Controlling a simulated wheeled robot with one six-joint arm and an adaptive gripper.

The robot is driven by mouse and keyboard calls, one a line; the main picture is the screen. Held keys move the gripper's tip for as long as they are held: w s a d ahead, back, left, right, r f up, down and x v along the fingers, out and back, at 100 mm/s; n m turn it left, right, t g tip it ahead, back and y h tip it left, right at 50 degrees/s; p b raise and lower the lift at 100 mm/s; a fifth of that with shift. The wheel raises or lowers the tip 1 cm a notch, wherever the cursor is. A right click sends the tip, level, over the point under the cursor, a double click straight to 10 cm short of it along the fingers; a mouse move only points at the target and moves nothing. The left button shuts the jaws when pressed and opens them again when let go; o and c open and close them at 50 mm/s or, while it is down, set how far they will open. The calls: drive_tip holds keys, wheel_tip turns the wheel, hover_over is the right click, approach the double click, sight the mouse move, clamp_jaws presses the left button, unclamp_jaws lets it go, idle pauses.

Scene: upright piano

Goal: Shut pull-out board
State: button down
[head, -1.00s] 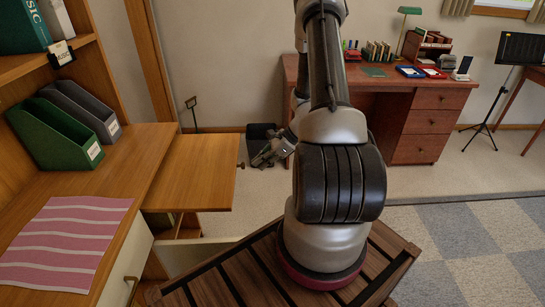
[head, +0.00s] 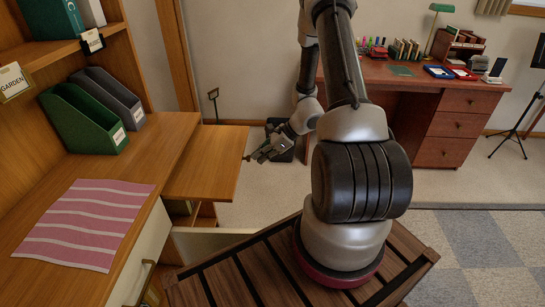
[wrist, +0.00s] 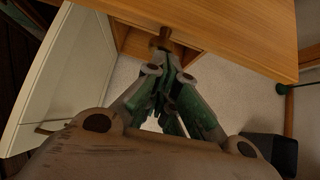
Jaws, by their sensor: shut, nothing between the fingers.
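The pull-out board (head: 208,170), a plain wooden panel, sticks out from the right side of the wooden desk in the head view. It also fills the top of the wrist view (wrist: 235,35). A small knob (wrist: 164,37) sits on its outer edge. My gripper (head: 250,158) is at that outer edge, with its fingers shut and empty. In the wrist view my gripper's fingertips (wrist: 162,62) are right at the knob; whether they touch it I cannot tell.
A cream drawer or door panel (head: 205,242) stands out below the board, close to my base. A pink striped mat (head: 85,225) and green file holder (head: 85,125) are on the desk. A dark bin (wrist: 270,152) stands on the floor beyond. A red-brown desk (head: 440,120) stands behind.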

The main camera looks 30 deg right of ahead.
sight(200, 153)
drive_tip(key=w+a, duration=0.3)
drive_tip(key=a, duration=0.2)
drive_tip(key=w+a, duration=0.4)
drive_tip(key=a, duration=0.2)
drive_tip(key=w+a, duration=0.4)
drive_tip(key=a, duration=0.2)
drive_tip(key=shift+w, duration=0.25)
drive_tip(key=shift+w+a, duration=0.5)
drive_tip(key=shift+a, duration=0.2)
drive_tip(key=shift+r, duration=0.1)
